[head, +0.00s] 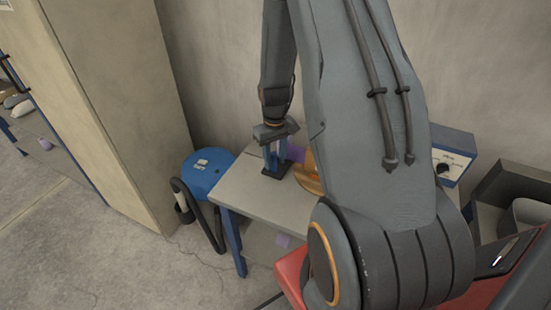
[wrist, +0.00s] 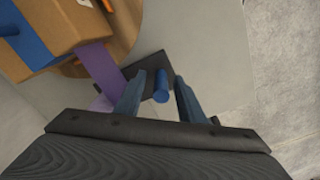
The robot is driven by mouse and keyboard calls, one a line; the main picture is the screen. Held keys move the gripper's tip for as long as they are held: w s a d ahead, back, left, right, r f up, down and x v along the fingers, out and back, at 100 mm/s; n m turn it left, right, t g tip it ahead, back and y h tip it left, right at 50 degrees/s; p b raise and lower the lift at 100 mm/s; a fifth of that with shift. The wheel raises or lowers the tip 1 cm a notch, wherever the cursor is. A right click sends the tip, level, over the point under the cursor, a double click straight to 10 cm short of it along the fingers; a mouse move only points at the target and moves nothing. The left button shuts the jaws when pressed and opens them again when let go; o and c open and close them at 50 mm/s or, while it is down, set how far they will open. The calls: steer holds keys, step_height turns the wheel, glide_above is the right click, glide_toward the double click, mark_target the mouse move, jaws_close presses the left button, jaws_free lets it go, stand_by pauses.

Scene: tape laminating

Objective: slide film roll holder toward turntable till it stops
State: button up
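The film roll holder has a dark base plate (head: 276,171) on the table; in the wrist view the plate (wrist: 147,66) carries a blue upright post (wrist: 161,86). Purple film (wrist: 98,68) stretches between the holder side and a cardboard box (wrist: 60,22) on the round wooden turntable (wrist: 125,20). The film (head: 295,154) and turntable (head: 307,181) also show in the head view, partly behind my arm. My gripper (head: 274,158) points down over the holder. In the wrist view its fingers (wrist: 160,88) stand apart on either side of the post, with gaps showing. The film roll itself is mostly hidden.
The grey table (head: 250,195) is bare in front of the holder, and its left edge is close. A blue round stool (head: 207,172) stands left of the table. A blue box with a dial (head: 453,155) is at the right. A wall is behind.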

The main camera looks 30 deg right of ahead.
steer(key=shift+r+b, duration=0.95)
steer(key=shift+r, duration=2.95)
